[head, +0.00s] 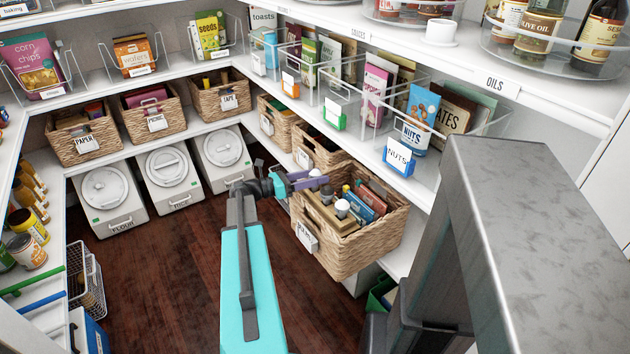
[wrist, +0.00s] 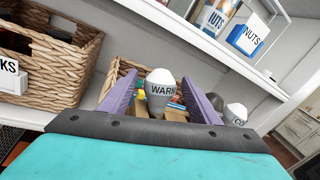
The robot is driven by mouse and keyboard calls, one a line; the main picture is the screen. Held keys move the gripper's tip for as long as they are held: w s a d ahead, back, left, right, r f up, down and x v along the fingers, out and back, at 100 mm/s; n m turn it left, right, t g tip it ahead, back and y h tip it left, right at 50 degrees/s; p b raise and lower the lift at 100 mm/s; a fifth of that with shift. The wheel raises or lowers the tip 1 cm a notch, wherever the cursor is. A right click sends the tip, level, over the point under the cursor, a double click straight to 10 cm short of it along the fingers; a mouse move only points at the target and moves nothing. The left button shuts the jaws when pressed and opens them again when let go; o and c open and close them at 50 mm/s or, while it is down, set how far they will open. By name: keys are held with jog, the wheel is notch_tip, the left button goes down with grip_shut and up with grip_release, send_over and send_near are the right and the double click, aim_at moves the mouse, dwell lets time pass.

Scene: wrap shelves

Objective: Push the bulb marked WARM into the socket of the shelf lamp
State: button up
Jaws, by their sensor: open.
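The bulb marked WARM (wrist: 159,96), grey with a white dome, stands upright between the two purple fingers of my gripper (wrist: 164,82) in the wrist view. Gaps show on both sides, so the gripper is open around it. In the head view my gripper (head: 308,181) reaches over the left end of a wicker basket (head: 358,250), and the bulb's white dome (head: 316,173) shows at the fingers. A second bulb with letters starting CO (wrist: 236,114) stands to the right, beyond a dark grey bulb (wrist: 214,101) partly hidden by the right finger. I cannot make out the shelf lamp or its socket.
The bulbs stand in a wooden holder (head: 326,215) in the basket, beside books and small items. The shelf with the NUTS bin (head: 398,158) overhangs close above. Another wicker basket (wrist: 55,60) is near on the left. The floor (head: 150,270) is clear left of my arm.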

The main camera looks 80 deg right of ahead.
aim_at(315, 170)
jog(key=c, duration=1.2)
jog(key=shift+o, duration=0.2)
jog(key=shift+r, duration=0.8)
notch_tip(315, 170, up, 2)
jog(key=shift+r, duration=0.1)
jog(key=a+r, duration=0.1)
jog(key=a, duration=1.5)
jog(key=shift+w+p, duration=0.35)
jog(key=shift+p, duration=0.1)
jog(key=shift+r, duration=0.1)
